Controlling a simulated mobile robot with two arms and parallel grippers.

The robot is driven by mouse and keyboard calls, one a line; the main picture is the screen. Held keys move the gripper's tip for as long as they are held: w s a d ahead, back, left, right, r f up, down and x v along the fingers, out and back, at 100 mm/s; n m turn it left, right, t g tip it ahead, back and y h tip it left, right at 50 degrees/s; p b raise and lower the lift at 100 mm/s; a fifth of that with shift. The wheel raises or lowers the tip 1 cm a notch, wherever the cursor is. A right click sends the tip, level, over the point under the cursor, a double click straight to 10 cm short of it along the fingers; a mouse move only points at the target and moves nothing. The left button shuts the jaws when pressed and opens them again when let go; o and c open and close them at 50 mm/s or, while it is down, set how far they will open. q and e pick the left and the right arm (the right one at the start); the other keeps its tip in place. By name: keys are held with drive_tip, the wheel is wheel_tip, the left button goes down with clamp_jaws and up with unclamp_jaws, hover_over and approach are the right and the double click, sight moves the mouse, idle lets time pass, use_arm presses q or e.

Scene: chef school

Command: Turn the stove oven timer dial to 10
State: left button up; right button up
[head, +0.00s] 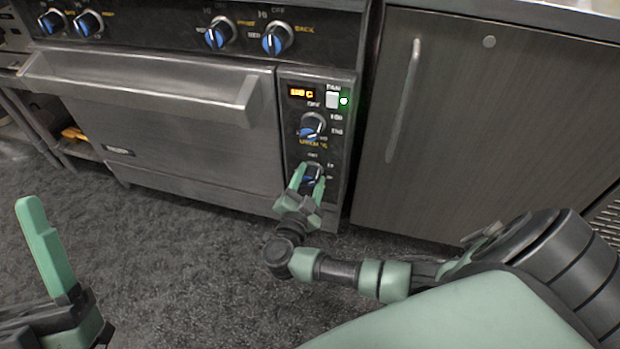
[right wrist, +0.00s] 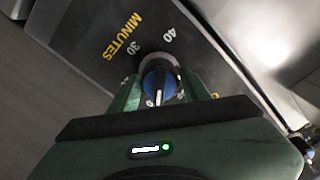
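The oven timer dial (head: 313,172) is the lower black-and-blue knob on the control panel right of the oven door. In the right wrist view, the dial (right wrist: 158,84) shows its blue face with a white pointer line, near yellow MINUTES lettering and the marks 30 and 40. My right gripper (head: 308,180) has its green fingers apart, one on each side of the dial. I cannot tell whether they touch it. The fingers hide parts of the dial's surroundings, and I see no 10 mark clearly. My left gripper (head: 45,245) is at the lower left, partly cut off, away from the stove.
Another knob (head: 312,127) sits just above the timer dial, below an orange display (head: 301,93) and a white switch (head: 332,100). The oven door handle (head: 140,90) sticks out to the left. A grey cabinet (head: 490,120) stands right.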

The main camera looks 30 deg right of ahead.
drive_tip(key=c, duration=0.8)
drive_tip(key=shift+w+r+m+p, duration=0.35)
drive_tip(key=shift+r+m+p, duration=0.25)
drive_tip(key=shift+p, duration=0.65)
drive_tip(key=shift+s+f+p, duration=0.15)
drive_tip(key=shift+f+p, duration=0.25)
drive_tip(key=shift+p, duration=0.65)
use_arm(q)
drive_tip(key=w+f+g+y, duration=0.2)
drive_tip(key=f+g, duration=0.4)
drive_tip(key=f, duration=0.3)
drive_tip(key=w+f+g+y, duration=0.2)
drive_tip(key=w+f+g, duration=0.2)
drive_tip(key=f, duration=0.5)
drive_tip(key=shift+a+g, duration=0.4)
drive_tip(key=shift+g, duration=0.5)
drive_tip(key=shift+w, duration=0.1)
use_arm(e)
drive_tip(key=shift+f, duration=0.1)
